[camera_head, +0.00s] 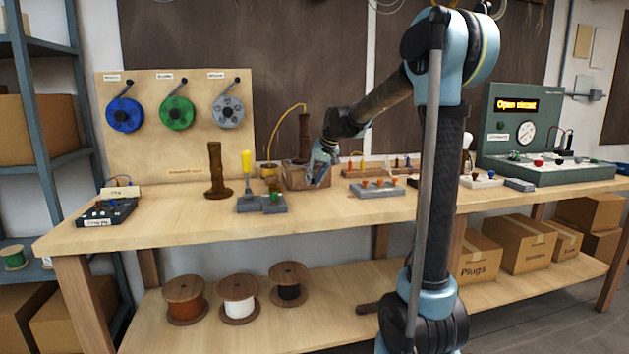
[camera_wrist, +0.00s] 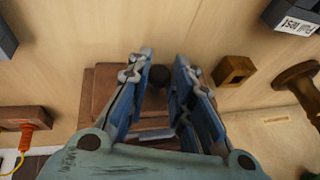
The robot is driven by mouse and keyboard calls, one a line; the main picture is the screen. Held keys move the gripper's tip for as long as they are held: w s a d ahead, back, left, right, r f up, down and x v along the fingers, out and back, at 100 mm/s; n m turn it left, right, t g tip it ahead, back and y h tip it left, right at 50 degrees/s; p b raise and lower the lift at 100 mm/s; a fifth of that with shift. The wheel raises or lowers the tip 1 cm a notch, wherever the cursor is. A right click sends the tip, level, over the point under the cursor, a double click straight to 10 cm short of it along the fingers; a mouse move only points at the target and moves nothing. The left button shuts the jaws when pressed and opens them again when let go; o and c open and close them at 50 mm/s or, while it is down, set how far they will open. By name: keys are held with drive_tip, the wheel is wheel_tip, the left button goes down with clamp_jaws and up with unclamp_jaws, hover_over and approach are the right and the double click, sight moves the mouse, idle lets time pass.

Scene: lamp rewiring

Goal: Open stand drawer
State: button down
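The brown wooden stand (camera_head: 295,179) sits on the workbench near its back, with a dark turned post (camera_head: 304,135) rising from it. My gripper (camera_head: 322,168) is at the stand's right front in the head view and covers part of it. In the wrist view the stand (camera_wrist: 90,108) lies below my gripper (camera_wrist: 161,68). A dark round knob (camera_wrist: 158,76) shows between the two blue fingers, which are spread apart. I cannot tell whether either finger touches the knob. The drawer's outline and how far it is out are hard to make out behind the fingers.
A grey tray (camera_head: 378,190) is to the right. The bench's front strip (camera_head: 180,230) is clear.

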drive_tip(key=shift+s+d, duration=0.55)
drive_tip(key=shift+s, duration=1.15)
drive_tip(key=shift+s+d, duration=0.5)
drive_tip(key=shift+s, duration=1.25)
drive_tip(key=shift+s+d, duration=0.55)
drive_tip(key=shift+s, duration=1.15)
drive_tip(key=c, duration=1.4)
unclamp_jaws()
drive_tip(key=v, duration=1.2)
drive_tip(key=shift+f, duration=0.1)
drive_tip(key=s+d+f+h, duration=0.1)
drive_tip(key=s+d+f, duration=0.4)
drive_tip(key=s+f, duration=0.4)
drive_tip(key=s+d+f+m+g+h, duration=0.1)
drive_tip(key=s+d+f, duration=0.5)
drive_tip(key=s+f, duration=0.3)
drive_tip(key=s+d+f+m+h, duration=0.1)
drive_tip(key=s+d+f+h, duration=0.1)
drive_tip(key=s+d+f, duration=0.3)
drive_tip(key=shift+s+d+f, duration=0.1)
drive_tip(key=shift+s+f, duration=0.55)
drive_tip(key=shift+f, duration=0.3)
drive_tip(key=shift+s+d+f, duration=0.1)
drive_tip(key=shift+s+f, duration=0.55)
drive_tip(key=shift+f, duration=0.3)
drive_tip(key=shift+s+d+f, duration=0.1)
drive_tip(key=shift+s+f, duration=0.6)
drive_tip(key=shift+f, duration=0.25)
